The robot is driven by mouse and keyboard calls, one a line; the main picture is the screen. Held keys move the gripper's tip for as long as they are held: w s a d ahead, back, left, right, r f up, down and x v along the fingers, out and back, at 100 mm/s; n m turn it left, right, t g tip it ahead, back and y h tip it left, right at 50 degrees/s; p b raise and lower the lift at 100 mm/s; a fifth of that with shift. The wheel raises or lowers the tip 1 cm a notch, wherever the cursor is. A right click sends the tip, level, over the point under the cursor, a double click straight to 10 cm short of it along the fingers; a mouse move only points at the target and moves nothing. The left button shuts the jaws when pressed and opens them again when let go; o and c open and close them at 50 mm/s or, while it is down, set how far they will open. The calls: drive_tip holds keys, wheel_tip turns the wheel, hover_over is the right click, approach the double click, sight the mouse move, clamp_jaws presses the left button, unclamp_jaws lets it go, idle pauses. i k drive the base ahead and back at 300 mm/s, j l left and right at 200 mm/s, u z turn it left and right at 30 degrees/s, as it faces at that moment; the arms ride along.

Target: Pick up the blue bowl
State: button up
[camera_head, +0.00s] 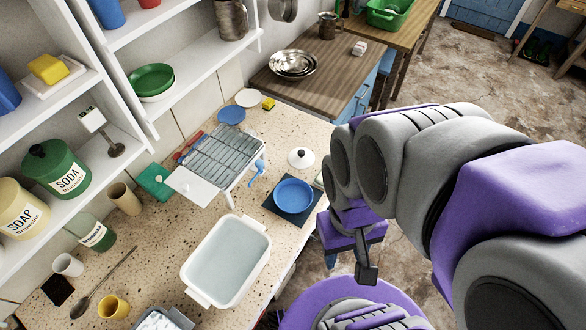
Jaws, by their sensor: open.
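The blue bowl (294,195) sits upright on a dark square mat (288,211) near the right edge of the speckled counter. It looks empty. My gripper (367,272) hangs to the right of the counter edge and nearer the camera than the bowl, apart from it. It is open, and I see nothing between its fingers. My arm fills the right side of the view.
A white basin of water (228,260) stands left of the bowl. A dish rack (222,160), a blue-handled item (257,173) and a white lid (300,158) are behind it. Shelves (75,190) line the left. Stone floor (480,90) is open at the upper right.

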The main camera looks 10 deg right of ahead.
sight(292, 195)
drive_tip(key=k+l+u, duration=0.1)
drive_tip(key=u, duration=2.4)
drive_tip(key=z, duration=2.3)
drive_tip(key=k+j+z, duration=0.1)
drive_tip(key=z, duration=0.3)
drive_tip(key=k+j+z, duration=0.1)
drive_tip(key=z, duration=0.3)
drive_tip(key=k+j+z, duration=0.1)
drive_tip(key=z, duration=0.25)
drive_tip(key=k+j+z, duration=0.1)
drive_tip(key=z, duration=0.3)
